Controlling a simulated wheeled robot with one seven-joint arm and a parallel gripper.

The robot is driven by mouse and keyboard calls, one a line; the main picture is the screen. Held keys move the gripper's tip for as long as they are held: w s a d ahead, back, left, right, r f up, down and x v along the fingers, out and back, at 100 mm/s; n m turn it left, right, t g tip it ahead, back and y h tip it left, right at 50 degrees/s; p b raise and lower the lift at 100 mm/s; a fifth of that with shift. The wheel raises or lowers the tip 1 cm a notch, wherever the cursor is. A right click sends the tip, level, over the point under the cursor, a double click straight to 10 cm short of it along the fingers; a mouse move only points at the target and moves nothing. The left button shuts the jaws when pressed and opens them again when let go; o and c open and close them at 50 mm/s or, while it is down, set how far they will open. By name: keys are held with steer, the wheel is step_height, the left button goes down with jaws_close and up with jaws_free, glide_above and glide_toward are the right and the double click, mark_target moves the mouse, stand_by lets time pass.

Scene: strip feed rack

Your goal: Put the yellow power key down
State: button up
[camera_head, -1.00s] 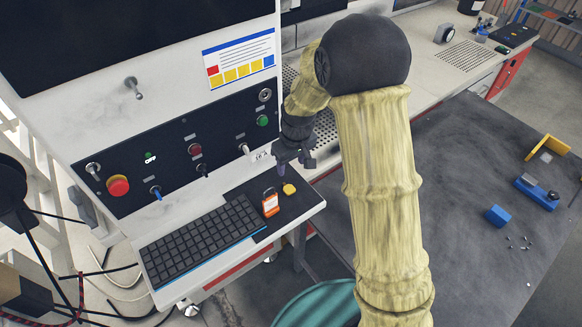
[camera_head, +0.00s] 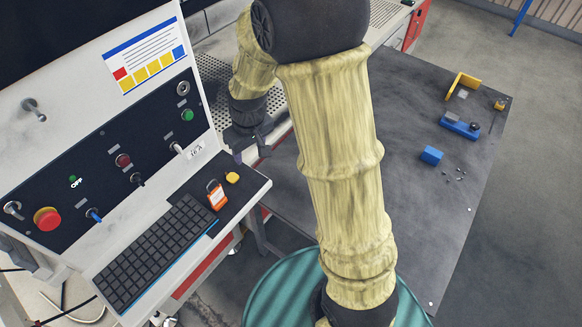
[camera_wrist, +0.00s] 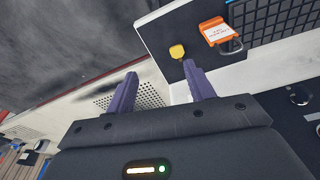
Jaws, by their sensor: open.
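The yellow power key (camera_head: 232,178) lies on the dark shelf surface near its right end, next to the orange padlock tag. In the wrist view the yellow key (camera_wrist: 177,51) lies beyond my right-hand finger, with a gap between them. My gripper (camera_head: 250,158) is above and just behind the key in the head view, partly hidden by my arm. In the wrist view my gripper (camera_wrist: 159,87) has its two purple fingers wide apart, with nothing between them.
An orange padlock tag (camera_head: 217,196) lies left of the key, and the black keyboard (camera_head: 155,254) fills the rest of the shelf. The control panel (camera_head: 110,165) with knobs rises behind. A dark table (camera_head: 440,215) with blue and yellow parts stands at right.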

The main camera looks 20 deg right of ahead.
steer(key=s+d+r+m, duration=0.2)
steer(key=s+d, duration=0.1)
steer(key=s, duration=0.3)
steer(key=s+d+r+m, duration=0.1)
steer(key=s+d+m, duration=0.1)
steer(key=s+d, duration=0.2)
steer(key=s, duration=0.2)
steer(key=shift+s+d+r+m+t+h, duration=0.25)
steer(key=shift+s+r+m+t+h, duration=0.05)
steer(key=shift+s+r, duration=0.1)
